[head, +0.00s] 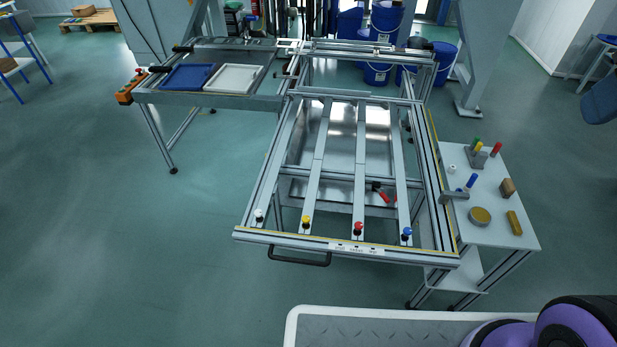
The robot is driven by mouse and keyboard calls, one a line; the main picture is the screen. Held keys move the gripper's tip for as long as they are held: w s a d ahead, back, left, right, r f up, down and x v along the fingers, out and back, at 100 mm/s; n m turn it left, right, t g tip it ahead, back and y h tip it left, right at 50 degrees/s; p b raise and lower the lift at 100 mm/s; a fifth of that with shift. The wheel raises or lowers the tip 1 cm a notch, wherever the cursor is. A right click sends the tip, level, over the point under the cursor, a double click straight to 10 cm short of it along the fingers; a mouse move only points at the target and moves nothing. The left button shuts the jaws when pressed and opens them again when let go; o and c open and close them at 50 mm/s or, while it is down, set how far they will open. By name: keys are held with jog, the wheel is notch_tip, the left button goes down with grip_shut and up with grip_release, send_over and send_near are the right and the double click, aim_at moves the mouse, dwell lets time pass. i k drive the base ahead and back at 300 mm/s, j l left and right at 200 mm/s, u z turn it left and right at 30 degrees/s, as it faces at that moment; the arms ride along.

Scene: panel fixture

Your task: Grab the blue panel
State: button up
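The blue panel (187,77) is a flat dark-blue rectangle lying on the left side shelf (214,101) of the metal fixture, at the upper left of the head view. A white panel (233,79) of similar size lies just to its right. Nothing covers the blue panel. My gripper is not in view. Only purple and black rounded parts, apparently of my arm, show at the bottom right corner.
The aluminium fixture frame (345,245) with parallel rails stands in the middle, with a black handle (299,258) at its front. A side table (510,235) at right holds small tools and blocks. Blue bins (388,22) stand behind.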

aim_at(191, 76)
jog(key=j, duration=0.8)
jog(key=i+j, duration=0.1)
jog(key=j, duration=0.7)
jog(key=j+u, duration=0.1)
jog(key=j, duration=0.7)
jog(key=i+j, duration=0.15)
jog(key=j, duration=1.4)
jog(key=i+j+u, duration=0.15)
jog(key=i+j, duration=0.75)
jog(key=i+l, duration=0.15)
jog(key=i, duration=0.35)
jog(key=i+l, duration=0.15)
jog(key=i, duration=0.4)
jog(key=i+l+u, duration=0.1)
jog(key=i, duration=0.4)
jog(key=i+l, duration=0.2)
jog(key=i, duration=0.3)
